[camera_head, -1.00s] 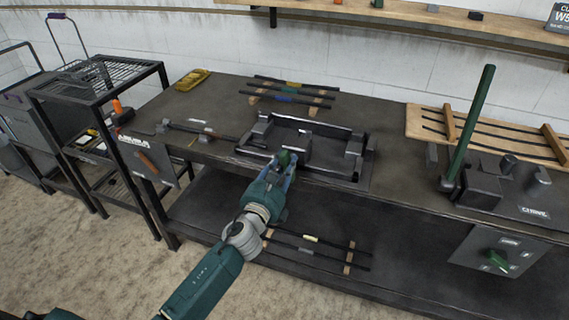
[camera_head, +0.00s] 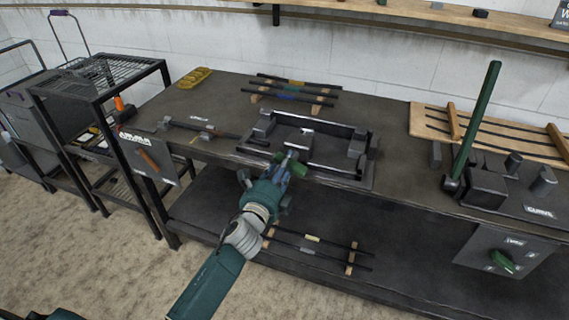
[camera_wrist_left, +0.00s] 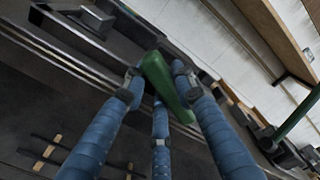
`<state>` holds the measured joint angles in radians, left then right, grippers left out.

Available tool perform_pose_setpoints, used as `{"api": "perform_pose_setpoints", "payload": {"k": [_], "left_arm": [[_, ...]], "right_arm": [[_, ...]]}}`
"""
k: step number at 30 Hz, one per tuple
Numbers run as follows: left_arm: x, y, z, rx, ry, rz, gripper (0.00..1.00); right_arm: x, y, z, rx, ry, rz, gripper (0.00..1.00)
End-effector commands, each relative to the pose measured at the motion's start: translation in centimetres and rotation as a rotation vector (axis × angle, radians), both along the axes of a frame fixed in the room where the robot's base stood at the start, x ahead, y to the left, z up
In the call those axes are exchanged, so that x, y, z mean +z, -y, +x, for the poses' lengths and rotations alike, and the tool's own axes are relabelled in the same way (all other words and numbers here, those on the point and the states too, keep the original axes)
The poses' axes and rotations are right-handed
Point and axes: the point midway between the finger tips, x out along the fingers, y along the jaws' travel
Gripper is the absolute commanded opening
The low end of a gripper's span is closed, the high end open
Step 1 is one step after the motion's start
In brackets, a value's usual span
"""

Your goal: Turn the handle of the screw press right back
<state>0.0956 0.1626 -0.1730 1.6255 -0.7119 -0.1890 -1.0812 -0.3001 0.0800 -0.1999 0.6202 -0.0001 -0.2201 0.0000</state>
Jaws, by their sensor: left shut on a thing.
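The screw press (camera_head: 333,126) is a dark rectangular frame with blocks, lying at the front edge of the workbench. Its green handle (camera_head: 291,157) is at the near side, mostly covered by my gripper. My left gripper (camera_head: 284,166) reaches up from below to the front of the press and is shut on the handle. In the left wrist view, the green handle (camera_wrist_left: 163,82) lies tilted between the blue fingers, with fingers on both sides of it. The screw behind the handle is hidden. My right gripper is not in view.
A tall green lever (camera_head: 476,125) stands on a dark bender at the right. A panel (camera_head: 480,250) with a green knob hangs below it. Rods lie on wooden rests (camera_head: 290,90) behind the press and on the lower shelf. A wire rack (camera_head: 95,75) stands left.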

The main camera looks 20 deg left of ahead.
Motion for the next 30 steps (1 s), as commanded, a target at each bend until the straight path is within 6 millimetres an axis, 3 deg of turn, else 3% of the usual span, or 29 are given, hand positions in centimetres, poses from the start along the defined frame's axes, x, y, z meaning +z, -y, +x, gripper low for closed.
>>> {"api": "perform_pose_setpoints", "payload": {"k": [30], "left_arm": [[-1.4, 0.7, 0.0, 0.003, -0.035, -0.968, 0.00]], "right_arm": [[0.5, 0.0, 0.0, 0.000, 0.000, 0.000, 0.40]]}}
